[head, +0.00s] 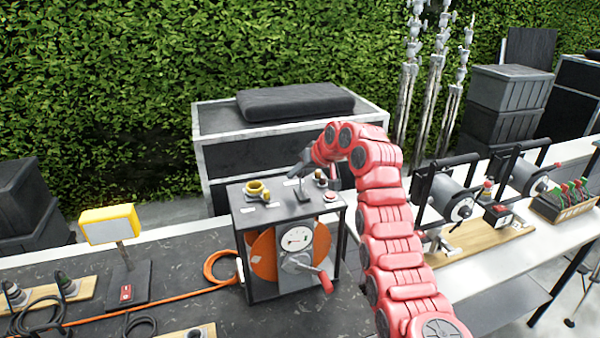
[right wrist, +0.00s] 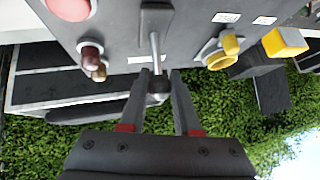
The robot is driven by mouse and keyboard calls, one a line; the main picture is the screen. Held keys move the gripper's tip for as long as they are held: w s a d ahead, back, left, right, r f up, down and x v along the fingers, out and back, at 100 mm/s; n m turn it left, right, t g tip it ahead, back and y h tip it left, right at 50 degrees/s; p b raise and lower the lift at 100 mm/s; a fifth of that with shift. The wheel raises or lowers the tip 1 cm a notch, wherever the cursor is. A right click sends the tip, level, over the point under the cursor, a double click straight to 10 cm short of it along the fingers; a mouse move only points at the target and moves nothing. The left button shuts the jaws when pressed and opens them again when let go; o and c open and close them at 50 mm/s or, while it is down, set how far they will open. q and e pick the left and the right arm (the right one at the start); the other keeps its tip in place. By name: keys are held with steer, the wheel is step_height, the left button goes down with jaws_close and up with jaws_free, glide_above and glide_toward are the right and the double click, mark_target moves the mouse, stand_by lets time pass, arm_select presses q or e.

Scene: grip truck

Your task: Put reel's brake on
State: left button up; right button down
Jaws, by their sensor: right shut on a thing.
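The cable reel is a dark box (head: 258,279) on the dark bench, with an orange drum (head: 263,255), a white dial (head: 296,238) and a red-handled crank (head: 326,282) on its front. The brake lever (head: 300,188) rises from a small plate on the box's top; in the right wrist view it is a thin metal rod (right wrist: 154,50) with a dark knob. My right gripper (head: 306,167) is over the top of the box, its fingers (right wrist: 160,80) shut on the lever's knob end. The fingertips are small and partly hidden in the head view. My left gripper is not in view.
A yellow socket (head: 257,189) and a red button (head: 330,196) flank the lever on the box top. An orange cable (head: 190,290) runs left past a yellow lamp (head: 110,224). Winches (head: 455,198) stand on the right bench. A large case (head: 240,160) stands behind.

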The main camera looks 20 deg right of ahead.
steer(key=shift+w+g+p, duration=0.35)
steer(key=shift+g+p, duration=0.25)
steer(key=shift+p, duration=0.45)
steer(key=shift+w+f+g+p, duration=0.15)
steer(key=shift+g+p, duration=0.25)
steer(key=shift+p, duration=0.3)
steer(key=c, duration=0.6)
jaws_free()
steer(key=shift+w+f, duration=0.1)
steer(key=shift+f, duration=0.05)
